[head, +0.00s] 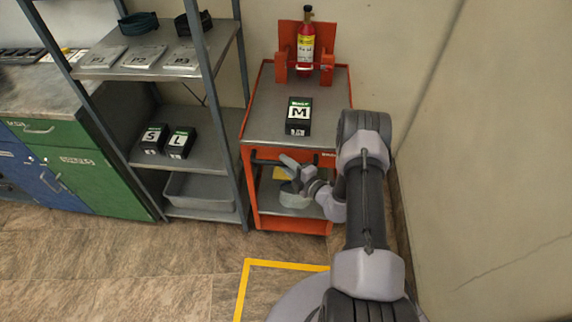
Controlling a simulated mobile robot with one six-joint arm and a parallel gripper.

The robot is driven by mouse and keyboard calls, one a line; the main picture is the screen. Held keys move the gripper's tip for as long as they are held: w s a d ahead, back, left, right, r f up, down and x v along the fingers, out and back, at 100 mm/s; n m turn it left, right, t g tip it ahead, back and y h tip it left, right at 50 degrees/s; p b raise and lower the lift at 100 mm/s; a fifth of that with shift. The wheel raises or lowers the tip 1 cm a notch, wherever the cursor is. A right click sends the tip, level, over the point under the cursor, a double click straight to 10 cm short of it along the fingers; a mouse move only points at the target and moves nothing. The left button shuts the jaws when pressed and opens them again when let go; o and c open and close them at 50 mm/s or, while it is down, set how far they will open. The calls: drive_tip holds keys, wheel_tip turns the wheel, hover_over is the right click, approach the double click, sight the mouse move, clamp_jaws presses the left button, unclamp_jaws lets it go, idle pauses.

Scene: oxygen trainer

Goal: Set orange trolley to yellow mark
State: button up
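The orange trolley (248,110) stands against the back wall, right of the grey shelf rack. Its front has a dark handle bar (262,161) below the top deck. My gripper (284,173) is at the trolley's front, close to the handle. Its fingers look spread apart with a gap between them. I cannot tell whether they touch the bar. The yellow mark (285,264) is a taped outline on the floor in front of the trolley. My arm and base hide its right and near parts.
A black box marked M (298,116) and a red cylinder (306,44) in an orange holder ride on the trolley. The grey rack (206,95) is close on its left, a wall (485,150) on the right. Floor (120,265) at the front left is clear.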

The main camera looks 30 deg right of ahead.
clamp_jaws()
idle(1.1)
